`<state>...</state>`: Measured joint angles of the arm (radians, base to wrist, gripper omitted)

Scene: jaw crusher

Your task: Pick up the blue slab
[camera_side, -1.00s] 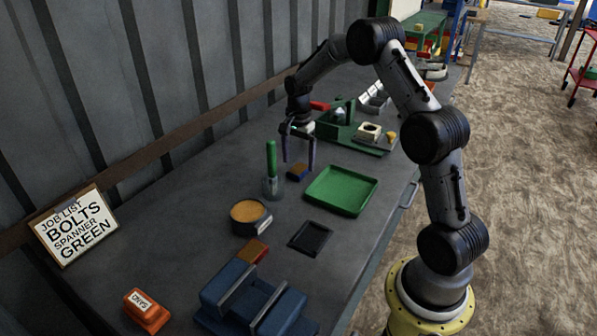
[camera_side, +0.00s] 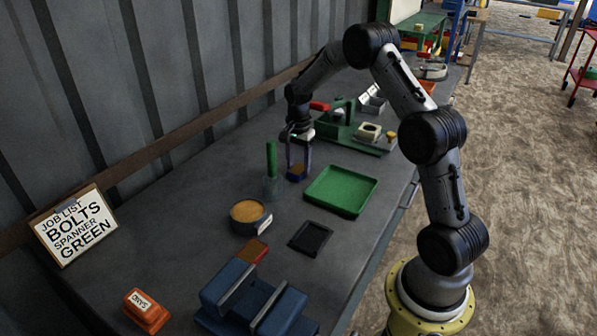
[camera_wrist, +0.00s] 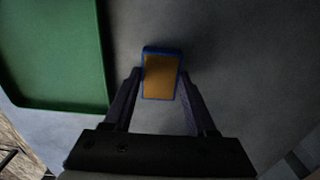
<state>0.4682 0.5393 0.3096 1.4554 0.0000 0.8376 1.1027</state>
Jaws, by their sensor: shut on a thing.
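The blue slab (camera_side: 296,173) has an orange-brown top face and sits between the fingers of my gripper (camera_side: 298,172). It is beside the left edge of the green tray. In the wrist view the slab (camera_wrist: 161,75) shows its orange-brown face with a blue border, between the fingertips of my gripper (camera_wrist: 160,90). My gripper points down and is shut on the slab. Whether the slab touches the bench or is just above it cannot be told.
The green tray (camera_side: 313,200) lies right of the slab. A glass with a green rod (camera_side: 271,160) stands close on the left. A round tin (camera_side: 234,223), a black square mat (camera_side: 324,237) and a blue vise-like block (camera_side: 230,287) are nearer the front. A green fixture (camera_side: 352,133) stands behind.

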